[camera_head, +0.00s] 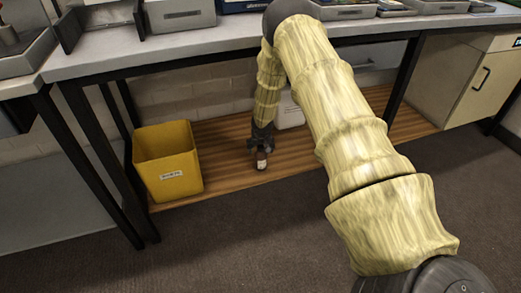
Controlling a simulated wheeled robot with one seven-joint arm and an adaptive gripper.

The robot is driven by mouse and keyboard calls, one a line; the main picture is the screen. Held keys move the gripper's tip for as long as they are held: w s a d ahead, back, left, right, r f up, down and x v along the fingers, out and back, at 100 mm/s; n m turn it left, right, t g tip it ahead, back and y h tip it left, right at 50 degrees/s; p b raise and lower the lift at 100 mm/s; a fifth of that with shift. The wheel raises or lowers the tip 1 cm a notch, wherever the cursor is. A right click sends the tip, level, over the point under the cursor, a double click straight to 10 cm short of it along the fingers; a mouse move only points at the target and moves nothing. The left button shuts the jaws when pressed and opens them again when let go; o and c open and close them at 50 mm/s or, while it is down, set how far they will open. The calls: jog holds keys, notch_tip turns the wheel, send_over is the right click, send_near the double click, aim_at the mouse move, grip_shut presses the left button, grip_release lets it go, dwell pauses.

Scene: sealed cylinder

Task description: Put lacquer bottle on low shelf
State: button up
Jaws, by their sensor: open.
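My gripper (261,150) is at the upper part of the bottle, pointing down from above. It is open, with its fingers around or just over the bottle's top. The gripper hides the top of the bottle, and whether the fingers touch it cannot be told.
A yellow bin (167,162) with a label stands on the shelf to the left. A white box (289,112) is behind my forearm. The table (180,45) with trays overhangs the shelf, and black legs stand at both sides. A cabinet (462,85) is at the right.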

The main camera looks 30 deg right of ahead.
jog(key=p+v, duration=0.1)
jog(key=v, duration=0.5)
jog(key=shift+s+r, duration=0.1)
jog(key=shift+r, duration=0.05)
jog(key=s+a+f+n+g+y, duration=0.1)
jog(key=s+a+f+y, duration=0.1)
jog(key=s+a+f, duration=0.65)
jog(key=s+a+f+n+g+y, duration=0.1)
jog(key=s+a+f, duration=0.2)
jog(key=s+a, duration=1.1)
jog(key=s+a+n+g, duration=0.1)
jog(key=s+a, duration=0.1)
jog(key=s, duration=1.2)
jog(key=s+a+n+h, duration=0.1)
jog(key=s+a+n, duration=0.1)
jog(key=s, duration=1.2)
jog(key=shift+a+r+g, duration=0.35)
jog(key=shift+r+g, duration=0.05)
jog(key=shift+r, duration=0.05)
